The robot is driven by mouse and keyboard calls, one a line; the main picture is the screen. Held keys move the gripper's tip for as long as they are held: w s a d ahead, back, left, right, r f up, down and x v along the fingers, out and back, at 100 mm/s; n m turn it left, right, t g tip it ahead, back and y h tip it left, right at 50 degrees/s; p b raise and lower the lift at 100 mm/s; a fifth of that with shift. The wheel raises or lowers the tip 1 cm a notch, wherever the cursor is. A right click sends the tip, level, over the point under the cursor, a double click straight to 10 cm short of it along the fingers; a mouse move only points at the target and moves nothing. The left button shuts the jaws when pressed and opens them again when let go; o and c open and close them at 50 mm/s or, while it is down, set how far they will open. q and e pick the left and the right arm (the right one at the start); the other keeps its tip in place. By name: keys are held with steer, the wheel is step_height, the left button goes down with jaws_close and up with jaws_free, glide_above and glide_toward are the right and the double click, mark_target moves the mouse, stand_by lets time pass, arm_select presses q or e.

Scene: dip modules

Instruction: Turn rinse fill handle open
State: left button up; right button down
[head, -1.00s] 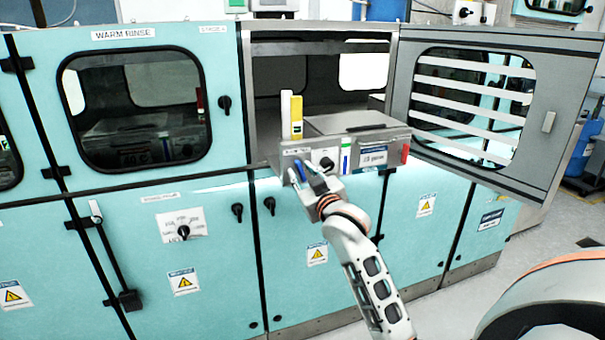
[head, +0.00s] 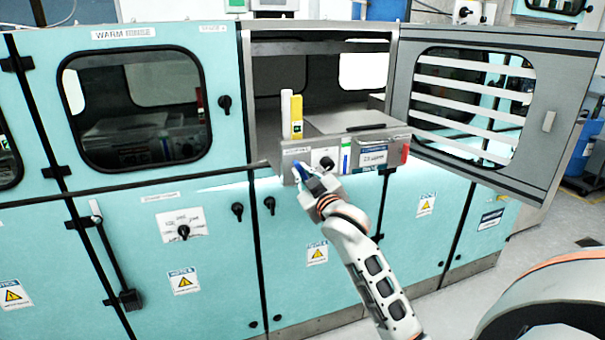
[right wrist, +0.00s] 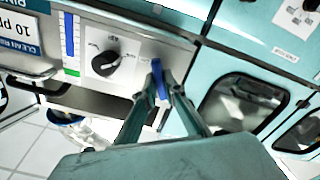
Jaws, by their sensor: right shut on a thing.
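A blue handle (head: 300,170) sits at the left end of the front panel of the grey rinse unit (head: 340,150), under a small label. My right gripper (head: 304,175) reaches up to it from below. In the right wrist view the blue handle (right wrist: 157,80) stands between the fingertips of my right gripper (right wrist: 161,88), which is shut on it. The fingers partly hide the handle, and its pivot is hard to make out. My left gripper is not in view.
A black knob (head: 326,163) on a white plate is close beside the handle; it also shows in the right wrist view (right wrist: 107,64). A yellow block (head: 296,117) stands on the unit. The grey louvred door (head: 480,110) hangs open at right.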

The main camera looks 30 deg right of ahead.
steer(key=n, duration=1.2)
steer(key=shift+f, duration=0.1)
stand_by(0.4)
steer(key=c, duration=2.1)
jaws_free()
steer(key=shift+c, duration=0.2)
steer(key=v, duration=1.2)
